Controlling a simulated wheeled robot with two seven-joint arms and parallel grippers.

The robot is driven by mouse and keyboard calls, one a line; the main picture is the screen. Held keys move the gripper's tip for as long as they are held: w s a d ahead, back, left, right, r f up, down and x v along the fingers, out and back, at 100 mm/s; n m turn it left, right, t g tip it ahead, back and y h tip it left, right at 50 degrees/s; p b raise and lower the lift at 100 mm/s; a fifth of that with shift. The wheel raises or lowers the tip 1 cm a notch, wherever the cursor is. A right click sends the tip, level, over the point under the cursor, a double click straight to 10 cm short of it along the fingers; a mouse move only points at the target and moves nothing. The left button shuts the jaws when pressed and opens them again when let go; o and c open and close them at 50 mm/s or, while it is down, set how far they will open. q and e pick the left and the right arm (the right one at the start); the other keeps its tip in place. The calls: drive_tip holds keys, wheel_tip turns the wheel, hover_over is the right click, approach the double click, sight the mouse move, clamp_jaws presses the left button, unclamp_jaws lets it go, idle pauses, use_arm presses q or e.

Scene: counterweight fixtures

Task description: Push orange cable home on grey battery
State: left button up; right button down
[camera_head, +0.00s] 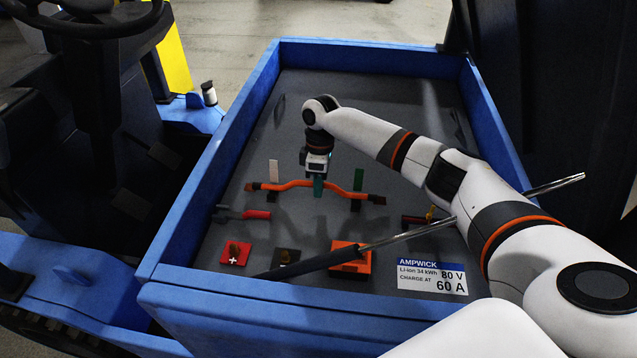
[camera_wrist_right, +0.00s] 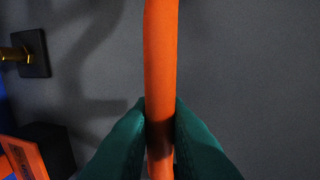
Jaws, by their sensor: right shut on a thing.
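The orange cable (camera_head: 293,185) runs left to right across the battery's dark grey top (camera_head: 410,225), with dark ends. My right gripper (camera_head: 318,188) is over the middle of the cable, with green fingers pointing down. In the right wrist view the green fingers (camera_wrist_right: 160,128) sit on both sides of the cable (camera_wrist_right: 162,60), shut on it. Whether the cable's ends are seated in anything is too small to tell. My left gripper is not in view.
A blue rim (camera_head: 205,175) surrounds the top. Pale (camera_head: 274,169) and green (camera_head: 358,179) tabs stand by the cable.

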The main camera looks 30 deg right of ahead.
drive_tip(key=shift+f+b, duration=0.35)
drive_tip(key=shift+f, duration=0.5)
idle(0.6)
drive_tip(key=c, duration=1.3)
unclamp_jaws()
